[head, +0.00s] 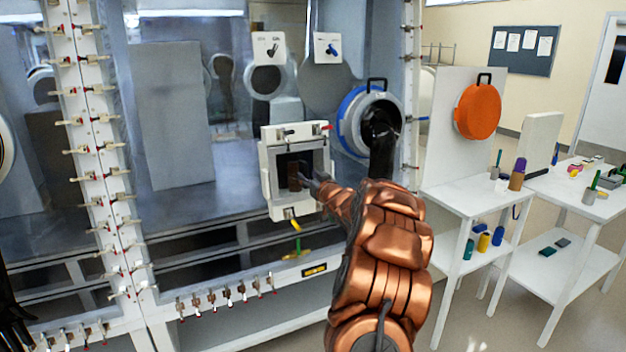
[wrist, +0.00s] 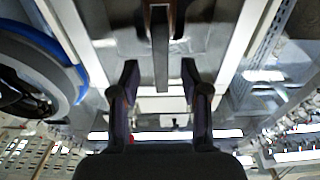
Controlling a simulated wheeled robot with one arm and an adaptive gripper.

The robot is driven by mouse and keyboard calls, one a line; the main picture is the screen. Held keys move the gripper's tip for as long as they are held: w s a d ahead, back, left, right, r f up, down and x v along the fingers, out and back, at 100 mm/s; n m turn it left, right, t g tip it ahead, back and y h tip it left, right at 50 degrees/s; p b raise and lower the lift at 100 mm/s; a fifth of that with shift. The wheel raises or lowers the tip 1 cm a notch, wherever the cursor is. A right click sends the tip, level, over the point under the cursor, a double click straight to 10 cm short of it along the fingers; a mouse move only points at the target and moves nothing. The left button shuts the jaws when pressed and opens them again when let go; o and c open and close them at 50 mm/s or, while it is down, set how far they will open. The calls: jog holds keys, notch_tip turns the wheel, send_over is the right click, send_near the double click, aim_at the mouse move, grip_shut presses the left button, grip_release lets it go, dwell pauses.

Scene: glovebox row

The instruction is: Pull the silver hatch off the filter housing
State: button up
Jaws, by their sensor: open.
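The filter housing (head: 267,160) is a white square frame on the glovebox front, in the middle of the head view. The silver hatch (head: 320,160) sits in its frame, with a dark middle part. In the wrist view the hatch (wrist: 112,42) is a grey plate between white frame sides, and a dark upright bar (wrist: 160,55) stands in front of it. My gripper (head: 312,182) is at the housing's lower right. In the wrist view my gripper (wrist: 160,75) is open, one finger on each side of the bar's end, with gaps. Contact is not visible.
A blue-rimmed round port (head: 350,120) is right of the housing; its rim also shows in the wrist view (wrist: 70,60). A white clamp post (head: 95,130) stands left. A white table (head: 470,195) with an orange disc (head: 478,108) is at right.

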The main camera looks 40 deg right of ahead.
aim_at(306, 175)
jog(key=shift+x, duration=0.95)
jog(key=shift+w+d+p, duration=0.15)
jog(key=shift+w+p, duration=0.25)
jog(key=shift+w, duration=0.25)
jog(key=shift+f, duration=0.1)
grip_shut()
dwell(0.3)
